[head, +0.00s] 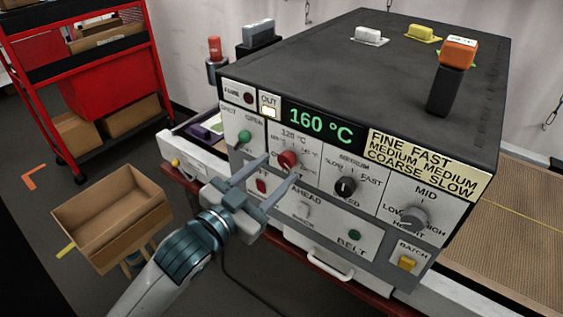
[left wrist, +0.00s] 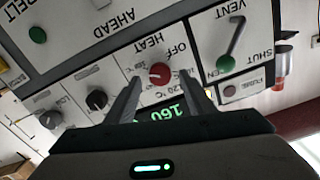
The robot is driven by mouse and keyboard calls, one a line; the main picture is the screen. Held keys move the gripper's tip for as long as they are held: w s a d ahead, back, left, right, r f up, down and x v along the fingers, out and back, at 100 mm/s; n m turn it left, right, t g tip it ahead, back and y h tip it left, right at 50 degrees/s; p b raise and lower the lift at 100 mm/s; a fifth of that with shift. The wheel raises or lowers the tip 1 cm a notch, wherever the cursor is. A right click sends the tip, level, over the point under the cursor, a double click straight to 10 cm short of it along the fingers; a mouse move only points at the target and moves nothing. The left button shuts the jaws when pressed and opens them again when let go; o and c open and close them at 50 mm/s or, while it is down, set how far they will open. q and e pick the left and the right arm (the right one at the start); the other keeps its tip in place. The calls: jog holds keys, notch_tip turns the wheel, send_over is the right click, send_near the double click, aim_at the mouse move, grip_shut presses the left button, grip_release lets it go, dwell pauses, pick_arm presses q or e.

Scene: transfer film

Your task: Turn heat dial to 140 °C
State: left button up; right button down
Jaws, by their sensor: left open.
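The red heat dial (head: 288,159) is on the front panel of the dark-topped machine, below a green display (head: 320,124) that reads 160 °C. My left gripper (head: 279,172) is open in front of the dial, its fingers pointing at the panel. In the left wrist view the red dial (left wrist: 159,73) shows between the two spread fingers of my left gripper (left wrist: 160,85), with gaps on both sides. The panel appears upside down there, and the display (left wrist: 163,113) is partly hidden. My right gripper is not in view.
A black speed knob (head: 345,187) and a grey height knob (head: 413,219) sit to the right of the dial. A green vent knob (head: 244,137) is at left. A cardboard box (head: 112,222) stands at lower left, and a red cart (head: 85,90) behind it.

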aim_at(284, 163)
pick_arm(q)
jog(key=shift+p+x, duration=0.3)
jog(key=shift+x, duration=1.4)
jog(key=shift+s, duration=0.1)
jog(key=shift+c, duration=0.3)
jog(key=c, duration=1)
